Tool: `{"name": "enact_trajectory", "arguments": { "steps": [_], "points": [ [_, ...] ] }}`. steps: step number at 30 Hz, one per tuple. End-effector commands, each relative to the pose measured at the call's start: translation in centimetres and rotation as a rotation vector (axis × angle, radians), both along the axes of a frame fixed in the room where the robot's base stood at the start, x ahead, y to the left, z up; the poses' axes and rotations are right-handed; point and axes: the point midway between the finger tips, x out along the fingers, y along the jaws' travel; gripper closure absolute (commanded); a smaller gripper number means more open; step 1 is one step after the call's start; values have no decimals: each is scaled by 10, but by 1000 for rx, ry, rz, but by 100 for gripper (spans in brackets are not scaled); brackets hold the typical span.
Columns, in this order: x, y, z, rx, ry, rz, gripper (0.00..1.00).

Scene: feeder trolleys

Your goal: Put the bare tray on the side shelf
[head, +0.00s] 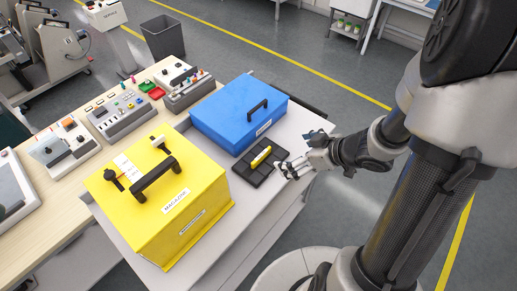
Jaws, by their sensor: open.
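A flat black tray (250,178) with a raised yellow bar (261,156) across it lies on the light grey trolley top (222,160), between the blue box and the yellow box. It looks divided into shallow squares. My gripper (284,171) is open at the tray's right edge, coming from the right. Its fingers are close to the tray; I cannot tell whether they touch it. Nothing shows between them. I cannot make out the side shelf for certain; a dark flat edge (308,108) shows behind the blue box.
A yellow box marked MAGAZIN (160,205) with a black handle stands left of the tray. A blue lidded box (238,112) stands behind it. A wooden bench (62,205) with control panels runs along the left. A grey bin (163,37) stands at the back. Floor at right is clear.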

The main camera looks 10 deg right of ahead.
Motion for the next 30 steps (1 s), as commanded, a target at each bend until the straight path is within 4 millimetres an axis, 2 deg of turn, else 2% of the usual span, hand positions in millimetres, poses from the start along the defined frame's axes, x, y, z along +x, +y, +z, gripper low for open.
{"name": "enact_trajectory", "arguments": {
  "steps": [3,12,16,23,30],
  "points": [
    [13,11,-22,0,1,6,0],
    [50,37,-67,-3,0,5,0],
    [61,44,-78,-5,-1,3,0],
    [68,48,-85,-4,0,1,0],
    [85,58,-113,-4,0,4,0]
  ]
}}
